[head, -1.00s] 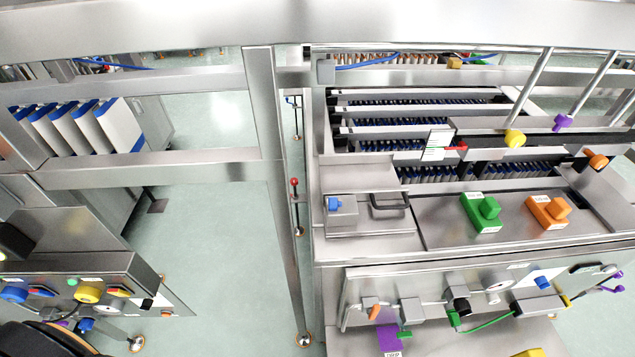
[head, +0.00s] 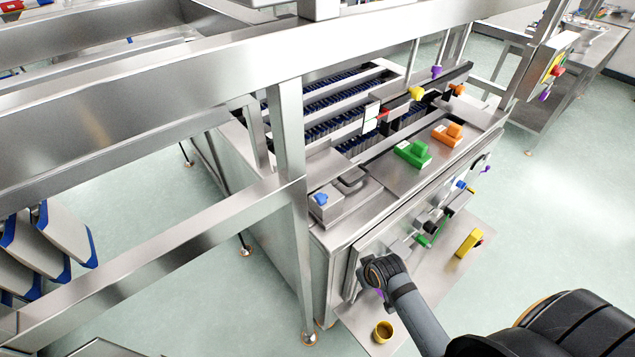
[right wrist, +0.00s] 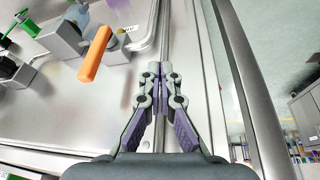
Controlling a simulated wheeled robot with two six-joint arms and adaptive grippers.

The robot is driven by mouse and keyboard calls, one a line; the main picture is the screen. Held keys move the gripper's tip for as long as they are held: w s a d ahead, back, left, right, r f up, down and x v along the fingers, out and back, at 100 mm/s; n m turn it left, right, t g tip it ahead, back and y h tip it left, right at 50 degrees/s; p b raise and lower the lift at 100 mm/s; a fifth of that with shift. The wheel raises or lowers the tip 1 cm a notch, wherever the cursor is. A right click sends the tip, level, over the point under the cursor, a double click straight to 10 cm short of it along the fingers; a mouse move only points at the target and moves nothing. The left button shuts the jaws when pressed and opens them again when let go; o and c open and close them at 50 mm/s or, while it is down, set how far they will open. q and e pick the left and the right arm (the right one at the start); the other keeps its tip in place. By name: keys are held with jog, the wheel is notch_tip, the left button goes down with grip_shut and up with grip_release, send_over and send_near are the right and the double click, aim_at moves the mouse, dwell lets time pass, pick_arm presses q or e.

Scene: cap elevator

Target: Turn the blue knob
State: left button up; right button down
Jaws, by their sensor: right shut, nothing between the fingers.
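One blue knob (head: 321,199) sits on a small grey box at the front left corner of the machine's top, beside a dark handle. A second blue knob (head: 461,186) shows on the sloping front panel, so I cannot tell which one is meant. My right arm reaches up to the panel's left end, in front of and below the corner knob, apart from it. In the right wrist view my right gripper (right wrist: 160,72) is shut and empty, near the panel's edge, right of an orange lever (right wrist: 96,55). My left gripper is out of view.
A steel post (head: 292,150) and rail stand left of the corner knob. Green (head: 413,153) and orange (head: 448,134) blocks sit on the machine top.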

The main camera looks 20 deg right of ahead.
notch_tip(320, 180, up, 8)
jog(key=a+r, duration=0.1)
notch_tip(320, 180, up, 20)
jog(key=r+n+t+y+p, duration=0.1)
jog(key=n+t+y, duration=0.25)
jog(key=t, duration=0.25)
send_over(319, 194)
jog(key=s+d, duration=0.1)
jog(key=s, duration=0.4)
jog(key=shift+m, duration=0.45)
jog(key=w+f+p, duration=0.1)
jog(key=f, duration=0.1)
jog(key=w+f+p, duration=0.2)
jog(key=f, duration=0.1)
jog(key=w+a+f+p, duration=0.1)
jog(key=w+f, duration=0.1)
jog(key=f, duration=0.1)
jog(key=shift+w+a+p, duration=0.1)
jog(key=shift+w+p, duration=0.05)
jog(key=shift+p, duration=0.2)
jog(key=shift+s+f, duration=0.2)
jog(key=shift+s, duration=0.15)
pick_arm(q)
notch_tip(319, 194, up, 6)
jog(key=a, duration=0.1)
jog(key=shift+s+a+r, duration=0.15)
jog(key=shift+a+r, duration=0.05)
pick_arm(e)
jog(key=shift+w+f, duration=0.1)
jog(key=shift+w, duration=0.05)
